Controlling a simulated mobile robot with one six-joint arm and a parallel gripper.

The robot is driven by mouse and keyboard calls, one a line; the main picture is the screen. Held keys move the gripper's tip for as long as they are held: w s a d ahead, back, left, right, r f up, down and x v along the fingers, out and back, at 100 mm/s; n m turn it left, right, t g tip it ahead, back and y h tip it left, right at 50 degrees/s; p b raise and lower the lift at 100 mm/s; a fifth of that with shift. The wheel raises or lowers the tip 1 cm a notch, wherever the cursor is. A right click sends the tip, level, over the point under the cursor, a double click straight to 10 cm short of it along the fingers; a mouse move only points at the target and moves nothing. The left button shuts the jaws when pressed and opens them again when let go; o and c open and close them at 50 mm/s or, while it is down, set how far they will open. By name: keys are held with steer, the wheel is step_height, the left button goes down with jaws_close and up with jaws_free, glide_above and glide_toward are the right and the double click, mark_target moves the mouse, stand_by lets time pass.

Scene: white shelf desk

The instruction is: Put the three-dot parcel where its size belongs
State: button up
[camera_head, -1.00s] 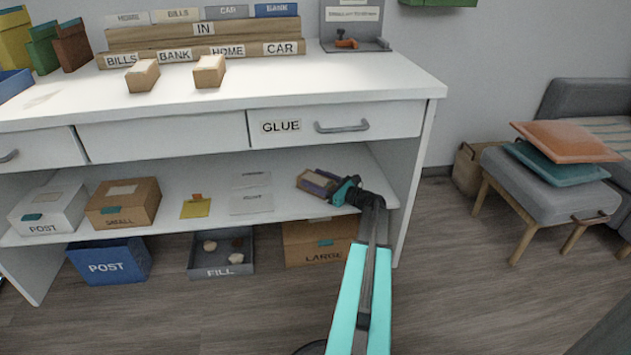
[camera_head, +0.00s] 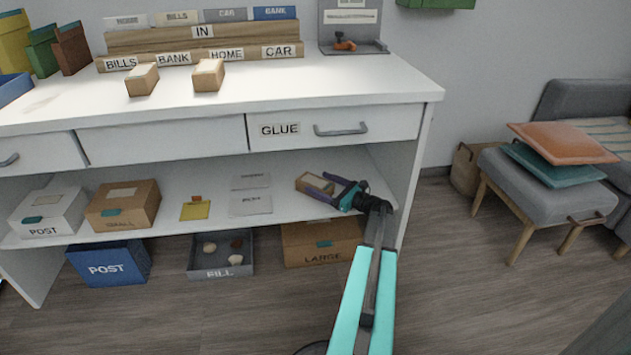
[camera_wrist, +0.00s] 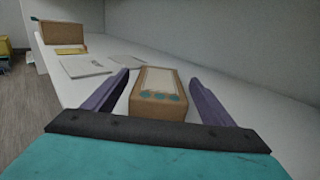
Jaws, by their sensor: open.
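The parcel (camera_head: 309,183) is a small brown box with a pale label, lying on the lower shelf at its right part. In the wrist view the parcel (camera_wrist: 157,103) shows three teal dots on its near end. My gripper (camera_head: 326,185) is open, with its purple fingers on either side of the parcel; the wrist view shows gaps between them. A brown box marked SMALL (camera_head: 123,216) stands on the shelf at the left. A brown box marked LARGE (camera_head: 322,255) stands on the floor below the shelf.
Two more brown parcels lie on the desktop, one left (camera_head: 142,80) and one right (camera_head: 208,75). Flat papers (camera_head: 250,204) and a yellow pad (camera_head: 195,210) lie left of my gripper. White (camera_head: 48,213) and blue (camera_head: 108,262) POST boxes and a FILL tray (camera_head: 221,272) stand further left.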

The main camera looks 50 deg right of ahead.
steer(key=s+p, duration=0.1)
steer(key=s, duration=0.4)
steer(key=s+p, duration=0.1)
steer(key=s, duration=0.2)
steer(key=shift+s+d+p, duration=0.3)
steer(key=shift+s+d, duration=0.05)
steer(key=shift+d, duration=0.05)
stand_by(0.4)
